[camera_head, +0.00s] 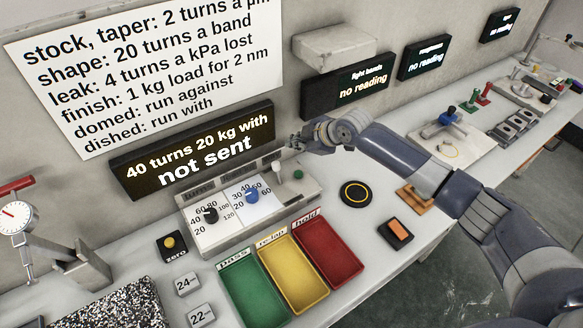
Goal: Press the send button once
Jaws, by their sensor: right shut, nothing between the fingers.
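The control box (240,228) stands against the wall under a dark display (192,150) reading "40 turns 20 kg with" and "not sent". On its sloped face are a black knob (210,215), a blue knob (252,196), a small pale lever (277,166) and a small green button (298,174) at the right end. I cannot read a label by the green button. My right gripper (296,143) is shut and empty, above and behind the green button near the wall, apart from it. My left gripper is out of view.
Green, yellow and red trays (329,254) lie in front of the box. A "zero" button (169,243) and blocks marked 24 (187,285) and 22 stand left. A black disc (354,193) and an orange-topped block (401,231) lie right. A grey shelf (334,47) juts from the wall.

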